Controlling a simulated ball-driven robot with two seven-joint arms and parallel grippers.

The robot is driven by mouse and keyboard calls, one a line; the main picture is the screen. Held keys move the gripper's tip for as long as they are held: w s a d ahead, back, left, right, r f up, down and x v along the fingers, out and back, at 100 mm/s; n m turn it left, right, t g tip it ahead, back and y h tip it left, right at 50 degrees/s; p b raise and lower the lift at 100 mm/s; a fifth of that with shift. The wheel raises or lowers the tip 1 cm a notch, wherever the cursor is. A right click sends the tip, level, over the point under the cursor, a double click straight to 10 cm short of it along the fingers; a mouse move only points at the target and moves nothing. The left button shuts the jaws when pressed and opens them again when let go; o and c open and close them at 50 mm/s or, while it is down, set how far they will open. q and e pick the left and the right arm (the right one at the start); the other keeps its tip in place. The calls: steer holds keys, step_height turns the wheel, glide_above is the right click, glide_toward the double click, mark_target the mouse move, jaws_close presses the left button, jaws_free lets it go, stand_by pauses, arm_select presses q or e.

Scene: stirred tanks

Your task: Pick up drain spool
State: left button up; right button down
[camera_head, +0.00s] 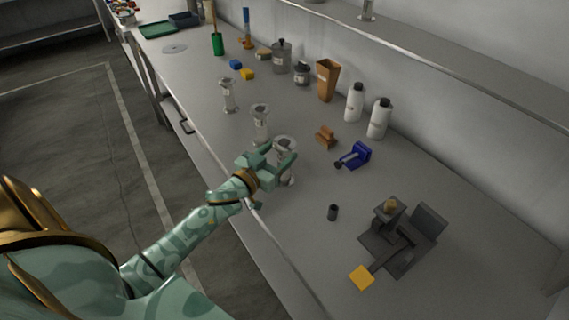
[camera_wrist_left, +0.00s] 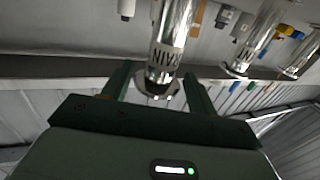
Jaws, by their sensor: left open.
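The drain spool (camera_head: 285,145) is a shiny metal tube with flanged ends, standing near the front edge of the bench. In the left wrist view the drain spool (camera_wrist_left: 168,42) shows dark lettering that reads as part of "DRAIN", upside down. My left gripper (camera_head: 276,168) is open at the spool, its fingers on either side of it. In the left wrist view the left gripper (camera_wrist_left: 157,85) has the spool's flanged end between its fingers, with a gap on each side. My right gripper is not in view.
Two similar metal spools (camera_head: 261,122) (camera_head: 228,95) stand farther along the front edge. A blue clamp-like tool (camera_head: 354,156), a brown block (camera_head: 325,136), white bottles (camera_head: 379,118) and a small dark cylinder (camera_head: 333,212) are to the right. A dark grey fixture (camera_head: 400,240) sits at lower right.

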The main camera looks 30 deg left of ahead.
arm_select(q)
steer(key=w, duration=0.3)
steer(key=shift+d+f, duration=0.1)
steer(key=shift+f, duration=0.1)
steer(key=shift+s+r, duration=0.1)
jaws_close()
